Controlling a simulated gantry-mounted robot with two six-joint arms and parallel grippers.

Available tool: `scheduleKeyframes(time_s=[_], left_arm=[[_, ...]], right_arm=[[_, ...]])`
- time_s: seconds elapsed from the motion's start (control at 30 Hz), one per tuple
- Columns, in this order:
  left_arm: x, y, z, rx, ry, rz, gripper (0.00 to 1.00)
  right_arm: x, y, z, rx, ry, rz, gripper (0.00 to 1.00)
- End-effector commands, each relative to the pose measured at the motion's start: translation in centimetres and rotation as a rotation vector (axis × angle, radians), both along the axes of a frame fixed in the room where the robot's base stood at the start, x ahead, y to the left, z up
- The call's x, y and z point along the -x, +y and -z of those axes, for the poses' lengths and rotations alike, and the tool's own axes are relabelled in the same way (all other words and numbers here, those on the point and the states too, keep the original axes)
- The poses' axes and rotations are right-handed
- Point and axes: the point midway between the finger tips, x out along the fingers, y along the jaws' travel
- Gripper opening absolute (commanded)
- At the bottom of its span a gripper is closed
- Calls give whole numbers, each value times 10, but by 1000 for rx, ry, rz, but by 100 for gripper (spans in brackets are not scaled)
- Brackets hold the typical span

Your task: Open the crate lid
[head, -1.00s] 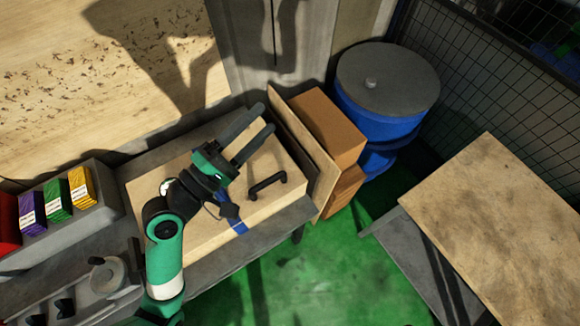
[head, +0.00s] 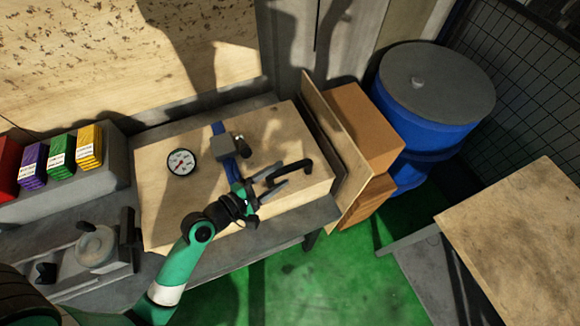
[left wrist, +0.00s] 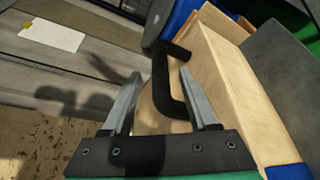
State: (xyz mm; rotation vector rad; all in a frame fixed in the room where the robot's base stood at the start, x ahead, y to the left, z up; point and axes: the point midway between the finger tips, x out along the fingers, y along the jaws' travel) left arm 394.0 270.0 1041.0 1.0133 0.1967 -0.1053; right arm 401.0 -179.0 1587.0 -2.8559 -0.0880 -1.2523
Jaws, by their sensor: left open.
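The crate (head: 200,205) is a pale wooden box on the grey bench, its lid down. A black bar handle (head: 300,166) stands on the lid's right part; it also shows in the left wrist view (left wrist: 161,78). A blue strap (head: 218,129) with a grey latch block (head: 223,149) crosses the lid, and a round white gauge (head: 181,162) sits on its left. My left gripper (head: 285,173) is open at the handle. In the left wrist view the handle appears between the two fingers (left wrist: 160,73), nearer the right one; contact is unclear. My right gripper is not in view.
A wooden board (head: 338,150) and cardboard boxes (head: 365,130) stand close to the crate's right. A blue drum (head: 420,125) is behind them. Coloured packs (head: 61,155) sit in a grey holder at left. A wooden table (head: 525,235) is at right, with green floor between.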

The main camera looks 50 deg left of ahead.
Motion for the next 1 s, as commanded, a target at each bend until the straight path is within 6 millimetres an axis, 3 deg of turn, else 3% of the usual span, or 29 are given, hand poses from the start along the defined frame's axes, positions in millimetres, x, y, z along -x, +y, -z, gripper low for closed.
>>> scheduleKeyframes(time_s=[0.1,0.23,0.57,0.9,1.0], left_arm=[[-25,-1,5,-2,-2,3,59],[-41,0,10,-1,0,2,59],[-47,0,11,-1,0,0,59],[-47,0,10,-1,0,0,0],[-47,0,11,-1,0,0,0]], right_arm=[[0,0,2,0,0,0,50],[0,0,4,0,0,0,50],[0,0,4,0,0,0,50],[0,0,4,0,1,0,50],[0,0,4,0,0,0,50]])
